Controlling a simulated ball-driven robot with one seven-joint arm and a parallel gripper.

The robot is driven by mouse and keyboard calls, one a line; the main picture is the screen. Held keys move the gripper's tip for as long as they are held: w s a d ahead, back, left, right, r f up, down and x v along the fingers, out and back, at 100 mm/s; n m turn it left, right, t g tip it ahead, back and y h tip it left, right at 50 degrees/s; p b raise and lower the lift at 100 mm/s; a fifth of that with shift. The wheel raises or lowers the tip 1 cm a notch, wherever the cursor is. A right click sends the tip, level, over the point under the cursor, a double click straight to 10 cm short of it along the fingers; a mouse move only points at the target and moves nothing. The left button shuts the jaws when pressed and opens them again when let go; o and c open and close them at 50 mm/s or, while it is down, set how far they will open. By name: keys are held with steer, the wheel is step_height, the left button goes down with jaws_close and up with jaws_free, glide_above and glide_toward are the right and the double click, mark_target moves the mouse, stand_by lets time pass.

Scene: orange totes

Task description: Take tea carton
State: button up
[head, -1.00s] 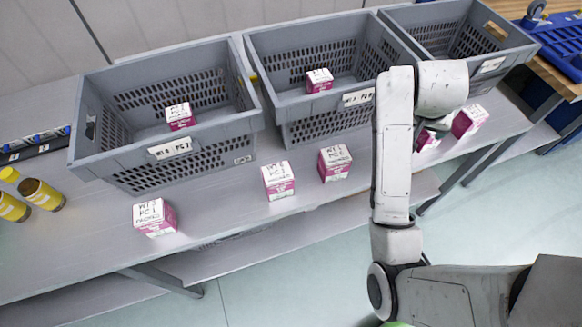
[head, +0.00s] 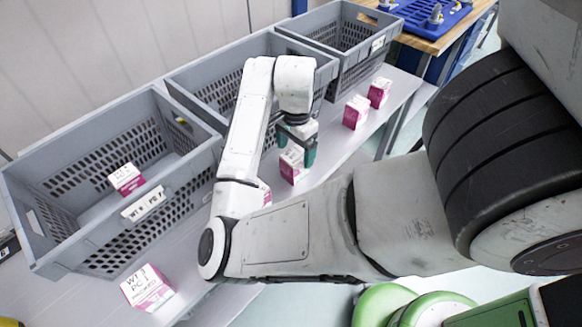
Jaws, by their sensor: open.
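Several small white-and-magenta cartons with handwritten tops are in view; I cannot tell which is meant by the tea carton. One carton (head: 292,167) stands on the grey shelf, directly below my gripper (head: 297,150). My gripper points down with its green fingers apart, one on each side of the carton's upper part; I cannot tell if they touch it. Another carton (head: 147,288) stands at the front left. Two more, a nearer one (head: 356,112) and a farther one (head: 379,92), stand to the right. My arm hides most of another beside it.
The grey left tote (head: 175,160) holds a carton (head: 126,178). The middle tote (head: 205,69) is partly behind my arm. A third tote (head: 318,21) stands at the back right, near a wooden table (head: 440,42) with a blue tray (head: 425,12).

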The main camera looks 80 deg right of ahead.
steer(key=shift+w+d+f+p, duration=0.1)
steer(key=shift+d+f+p, duration=0.1)
steer(key=shift+f, duration=0.95)
steer(key=shift+s+d+f+p, duration=0.1)
steer(key=shift+f+p, duration=0.15)
steer(key=shift+f, duration=0.9)
steer(key=shift+w+d+f+p, duration=0.1)
steer(key=shift+d+f+p, duration=0.1)
steer(key=shift+f, duration=0.95)
steer(key=c, duration=1.2)
